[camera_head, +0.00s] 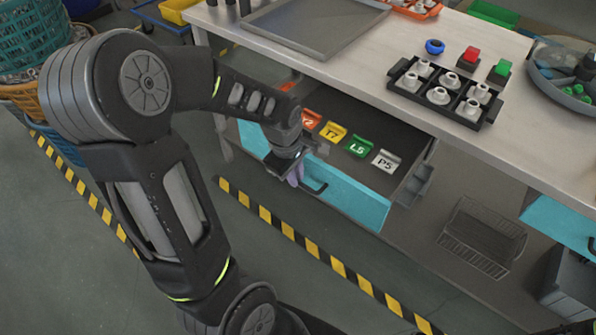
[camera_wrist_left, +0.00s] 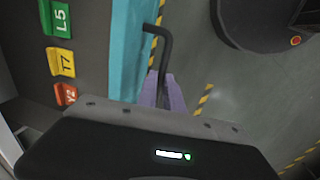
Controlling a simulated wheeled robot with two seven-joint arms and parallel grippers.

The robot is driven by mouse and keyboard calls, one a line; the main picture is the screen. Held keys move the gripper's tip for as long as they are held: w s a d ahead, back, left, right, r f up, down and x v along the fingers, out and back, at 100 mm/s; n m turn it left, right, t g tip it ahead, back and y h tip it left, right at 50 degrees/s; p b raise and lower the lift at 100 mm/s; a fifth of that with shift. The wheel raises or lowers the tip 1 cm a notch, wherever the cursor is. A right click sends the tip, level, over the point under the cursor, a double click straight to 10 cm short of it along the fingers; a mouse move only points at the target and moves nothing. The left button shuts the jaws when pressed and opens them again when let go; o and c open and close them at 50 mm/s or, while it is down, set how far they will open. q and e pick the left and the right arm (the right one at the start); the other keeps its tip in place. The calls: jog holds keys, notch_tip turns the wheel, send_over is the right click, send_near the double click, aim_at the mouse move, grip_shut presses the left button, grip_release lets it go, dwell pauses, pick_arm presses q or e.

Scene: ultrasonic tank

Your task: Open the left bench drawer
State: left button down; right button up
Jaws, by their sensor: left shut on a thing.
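The left bench drawer has a teal front (camera_head: 352,196) and stands pulled out from under the bench top, its inside showing. Its black bar handle (camera_head: 316,189) is on the front; it also shows in the wrist view (camera_wrist_left: 165,45). My left gripper (camera_head: 296,177) is at the handle, with its purple fingers (camera_wrist_left: 163,92) shut on the handle's near end. My wrist hides part of the drawer front in the head view. My right gripper is not in view.
Orange, yellow (camera_head: 333,131), green (camera_head: 359,146) and white (camera_head: 385,160) labelled tags lie in the drawer. The bench top (camera_head: 350,70) holds a metal tray (camera_head: 312,25), a black rack (camera_head: 401,91) and buttons. Open floor with striped tape (camera_head: 300,238) lies before the drawer.

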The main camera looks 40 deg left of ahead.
pick_arm(q)
jog(key=shift+s, duration=0.15)
jog(key=c, duration=1.8)
grip_release()
jog(key=shift+o, duration=0.2)
jog(key=shift+r, duration=0.1)
notch_tip(320, 180, up, 8)
jog(key=s, duration=0.1)
jog(key=shift+s+f, duration=0.25)
